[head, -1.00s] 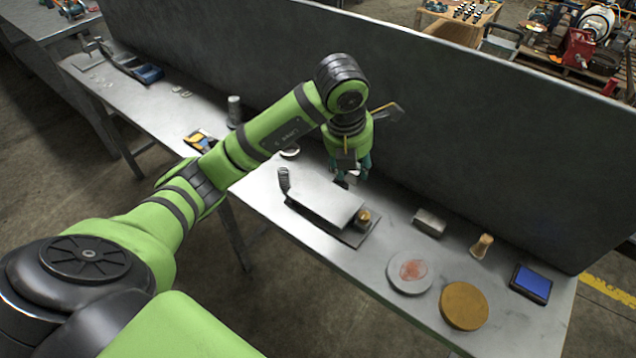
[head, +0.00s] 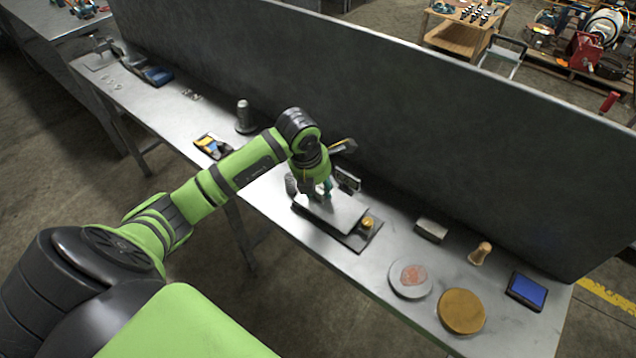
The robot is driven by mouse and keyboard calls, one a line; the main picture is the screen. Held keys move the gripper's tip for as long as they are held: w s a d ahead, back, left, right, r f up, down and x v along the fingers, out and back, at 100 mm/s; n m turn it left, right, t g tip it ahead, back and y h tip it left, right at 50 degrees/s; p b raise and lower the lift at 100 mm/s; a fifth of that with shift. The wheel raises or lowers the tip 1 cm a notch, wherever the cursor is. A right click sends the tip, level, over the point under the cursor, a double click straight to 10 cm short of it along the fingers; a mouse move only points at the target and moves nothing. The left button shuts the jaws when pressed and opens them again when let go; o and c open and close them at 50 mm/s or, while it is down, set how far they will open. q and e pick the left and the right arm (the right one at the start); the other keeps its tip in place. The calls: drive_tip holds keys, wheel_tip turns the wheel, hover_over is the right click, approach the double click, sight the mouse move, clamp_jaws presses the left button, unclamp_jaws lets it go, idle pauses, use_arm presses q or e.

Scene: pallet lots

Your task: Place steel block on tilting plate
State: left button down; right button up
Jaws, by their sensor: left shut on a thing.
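The tilting plate (head: 340,210) is a flat grey metal plate on a darker base, in the middle of the bench in the head view. It has a coil spring at its left end and a brass knob (head: 368,223) at its right end. My left gripper (head: 320,193) is over the plate's far left part, its teal fingers pointing down. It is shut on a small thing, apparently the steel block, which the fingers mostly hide. I cannot tell whether that thing touches the plate. My right gripper is not in view.
A dark upright panel (head: 450,140) runs along the bench's back. A small dark object (head: 347,180) stands behind the plate. To the right are a grey block (head: 432,229), a wooden peg (head: 480,253), two round discs (head: 462,311) and a blue-faced box (head: 527,291).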

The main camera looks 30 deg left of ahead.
use_arm(q)
drive_tip(key=c, duration=0.7)
unclamp_jaws()
drive_tip(key=shift+c, duration=0.2)
drive_tip(key=shift+r, duration=0.15)
drive_tip(key=b+v, duration=0.1)
drive_tip(key=v, duration=1)
drive_tip(key=shift+s+r+b, duration=0.2)
drive_tip(key=shift+r+b, duration=0.15)
drive_tip(key=shift+r, duration=0.05)
